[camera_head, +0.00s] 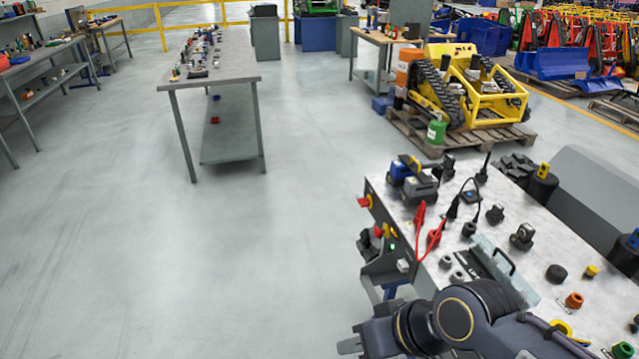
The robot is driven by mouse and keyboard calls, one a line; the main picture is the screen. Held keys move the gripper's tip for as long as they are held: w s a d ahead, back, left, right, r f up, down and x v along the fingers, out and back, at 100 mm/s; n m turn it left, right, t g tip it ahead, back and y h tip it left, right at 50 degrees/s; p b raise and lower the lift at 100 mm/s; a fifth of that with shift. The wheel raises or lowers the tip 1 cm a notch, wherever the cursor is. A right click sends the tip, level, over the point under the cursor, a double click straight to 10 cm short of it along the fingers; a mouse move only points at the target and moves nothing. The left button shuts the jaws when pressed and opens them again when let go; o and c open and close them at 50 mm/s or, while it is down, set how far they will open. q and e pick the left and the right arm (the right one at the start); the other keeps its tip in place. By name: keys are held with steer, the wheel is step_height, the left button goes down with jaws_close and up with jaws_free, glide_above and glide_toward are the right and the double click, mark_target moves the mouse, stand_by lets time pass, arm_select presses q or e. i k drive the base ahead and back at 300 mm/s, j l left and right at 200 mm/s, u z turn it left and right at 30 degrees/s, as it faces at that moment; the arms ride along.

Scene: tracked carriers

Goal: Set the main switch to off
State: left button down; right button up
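A second red and yellow control (381,231) sits lower on the same panel, above a small green light (392,247). My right gripper (350,345) is at the bottom edge, below and apart from the panel. Only a grey finger part shows past my dark wrist, so its opening is hidden. My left gripper is out of view.
The workbench top (545,235) holds a blue tool, red clamps with black cable, a grey tray with a handle and several small parts. A yellow tracked machine (465,90) stands on a pallet behind. The floor (250,270) left of the bench is clear.

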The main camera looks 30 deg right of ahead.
mark_target(362, 202)
steer(key=i+j+z, duration=0.1)
steer(key=i+z, duration=0.2)
steer(key=i, duration=0.25)
steer(key=i+j+z, duration=0.3)
steer(key=i, duration=0.2)
steer(key=i+j+z, duration=0.3)
steer(key=i, duration=0.2)
steer(key=i+j+z, duration=0.85)
steer(key=k+j, duration=0.05)
